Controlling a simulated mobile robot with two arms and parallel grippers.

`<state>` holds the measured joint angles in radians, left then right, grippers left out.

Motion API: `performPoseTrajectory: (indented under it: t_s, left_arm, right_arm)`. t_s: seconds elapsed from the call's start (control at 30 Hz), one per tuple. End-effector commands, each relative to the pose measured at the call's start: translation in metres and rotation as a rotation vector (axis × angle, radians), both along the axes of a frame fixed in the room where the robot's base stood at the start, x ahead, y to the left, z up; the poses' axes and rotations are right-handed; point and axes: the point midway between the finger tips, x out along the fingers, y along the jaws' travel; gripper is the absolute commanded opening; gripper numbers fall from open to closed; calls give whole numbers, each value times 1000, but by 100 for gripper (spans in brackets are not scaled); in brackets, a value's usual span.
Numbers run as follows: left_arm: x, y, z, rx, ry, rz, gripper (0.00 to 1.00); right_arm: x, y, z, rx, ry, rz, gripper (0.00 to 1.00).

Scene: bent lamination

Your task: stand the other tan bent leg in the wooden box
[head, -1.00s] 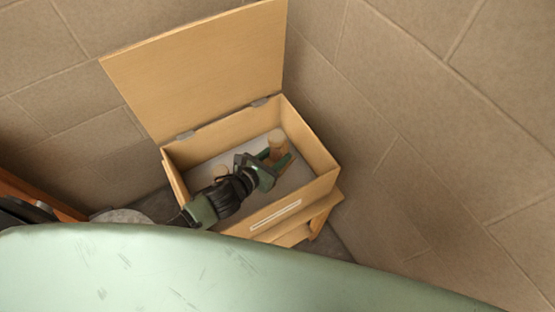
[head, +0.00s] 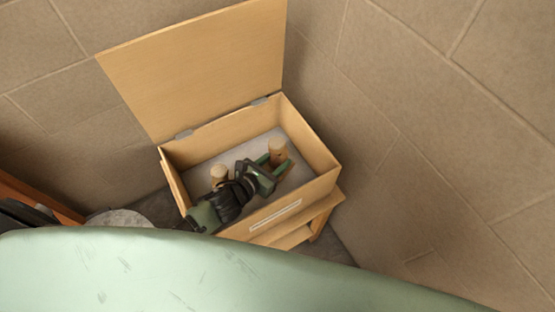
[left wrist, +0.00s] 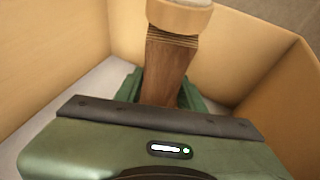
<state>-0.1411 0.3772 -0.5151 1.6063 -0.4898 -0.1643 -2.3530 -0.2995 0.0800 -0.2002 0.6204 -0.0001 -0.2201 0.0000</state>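The wooden box (head: 318,183) stands with its lid raised and a grey floor inside. My left gripper (head: 272,165) reaches into it from the left, its green fingers on both sides of a tan bent leg (head: 278,148). In the left wrist view the fingers (left wrist: 162,90) meet the sides of this leg (left wrist: 168,62), which has a brown laminated shaft and a pale rounded top. It is roughly upright; its foot is hidden. Another tan bent leg (head: 219,172) stands in the box, left of the gripper, partly covered by my arm. My right gripper is not in view.
The open lid (head: 200,65) rises at the back of the box. The box walls (left wrist: 245,55) surround the gripper closely. A wooden stand (head: 322,215) is under the box. A pale green surface (head: 200,270) fills the front, and tiled walls are behind.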

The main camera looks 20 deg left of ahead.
Motion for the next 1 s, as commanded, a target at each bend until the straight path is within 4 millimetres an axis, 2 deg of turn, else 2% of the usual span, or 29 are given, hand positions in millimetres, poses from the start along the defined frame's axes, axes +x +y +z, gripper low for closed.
performPoseTrajectory:
  t_s: [0.33, 0.5, 0.57, 0.8, 1.0]
  left_arm:
    - [-2, -1, -3, 0, 7, -1, 58]
    - [-2, -1, 15, -2, 5, -1, 58]
    - [-12, 4, 12, 1, 8, -1, 58]
    - [-49, 19, 30, 2, 5, -1, 58]
    - [-64, 25, 38, 1, 3, -1, 58]
  right_arm:
    - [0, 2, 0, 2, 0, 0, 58]
    - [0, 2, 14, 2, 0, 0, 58]
    - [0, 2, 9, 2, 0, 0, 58]
    - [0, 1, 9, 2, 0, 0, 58]
    - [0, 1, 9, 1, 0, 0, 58]
